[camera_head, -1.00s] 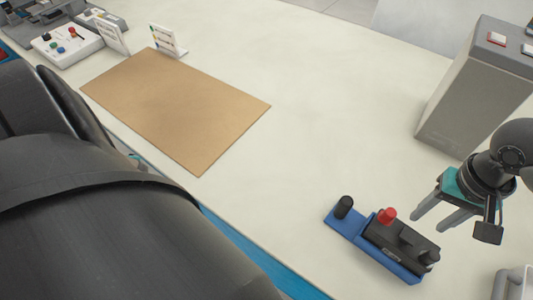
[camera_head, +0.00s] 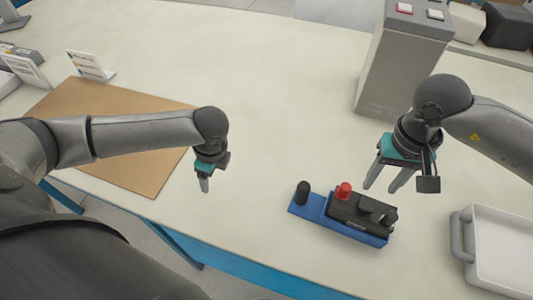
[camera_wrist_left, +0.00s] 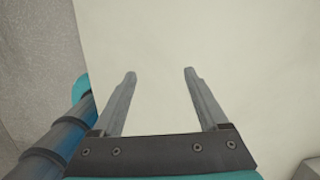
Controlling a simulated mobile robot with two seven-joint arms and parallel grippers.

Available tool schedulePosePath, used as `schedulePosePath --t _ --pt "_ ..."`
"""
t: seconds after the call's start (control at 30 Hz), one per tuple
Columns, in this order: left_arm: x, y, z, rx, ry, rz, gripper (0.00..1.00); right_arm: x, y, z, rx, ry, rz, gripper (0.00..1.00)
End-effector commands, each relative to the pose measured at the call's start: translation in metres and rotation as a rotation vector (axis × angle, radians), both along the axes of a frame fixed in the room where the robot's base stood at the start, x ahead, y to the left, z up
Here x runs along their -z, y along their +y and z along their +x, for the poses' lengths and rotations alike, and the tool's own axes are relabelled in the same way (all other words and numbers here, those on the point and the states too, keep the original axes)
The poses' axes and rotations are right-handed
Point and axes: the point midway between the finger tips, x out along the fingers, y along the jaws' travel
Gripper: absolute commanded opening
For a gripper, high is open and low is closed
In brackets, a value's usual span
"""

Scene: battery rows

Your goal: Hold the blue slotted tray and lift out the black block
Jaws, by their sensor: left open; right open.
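The blue slotted tray (camera_head: 310,211) lies on the table near its front edge, right of the middle in the head view. The black block (camera_head: 348,211) sits in it, with a red knob (camera_head: 343,190) and dark knobs on top. A black cylinder (camera_head: 302,192) stands at the tray's left end. My left gripper (camera_head: 205,186) is above the table, left of the tray and apart from it. Its two fingers stand open and empty in the left wrist view (camera_wrist_left: 160,74). My right gripper (camera_head: 383,184) is open and empty, above and behind the tray's right part.
A tall grey box (camera_head: 402,62) stands behind my right gripper. A white handled tray (camera_head: 497,246) is at the right. A brown mat (camera_head: 110,125) lies at the left, with small signs (camera_head: 88,66) behind it. The table middle is clear.

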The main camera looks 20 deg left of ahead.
Motion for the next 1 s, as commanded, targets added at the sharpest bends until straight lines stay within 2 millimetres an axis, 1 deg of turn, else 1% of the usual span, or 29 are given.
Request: schedulePosePath --t 0.03,0.17,0.3,0.5,0.6,0.7,0.8,0.9,1.0 --pt "-0.006 -0.023 0.011 0.078 0.005 -0.028 0.77 0.0 0.0 0.0 0.0 0.0 0.0 0.5" --pt "-0.017 -0.063 0.031 0.271 0.036 -0.057 0.77 0.0 0.0 0.0 0.0 0.0 0.0 0.5" --pt "-0.033 -0.105 0.049 0.476 0.065 -0.085 0.77 0.0 0.0 0.0 0.0 0.0 0.0 0.5" --pt "-0.062 -0.162 0.065 0.773 0.107 -0.126 0.77 0.0 0.0 0.0 0.0 0.0 0.0 0.5" --pt "-0.076 -0.185 0.069 0.902 0.123 -0.144 0.77 0.0 0.0 0.0 0.0 0.0 0.0 0.5" --pt "-0.087 -0.203 0.071 1.003 0.136 -0.158 0.77 0.0 0.0 0.0 0.0 0.0 0.0 0.5" --pt "-0.094 -0.213 0.072 1.071 0.146 -0.167 0.77 0.0 0.0 0.0 0.0 0.0 0.0 0.5" --pt "-0.097 -0.218 0.072 1.108 0.152 -0.17 0.77 0.0 0.0 0.0 0.0 0.0 0.0 0.5" --pt "-0.092 -0.22 0.072 1.119 0.155 -0.173 0.77 0.0 0.0 0.0 0.0 0.0 0.0 0.5"
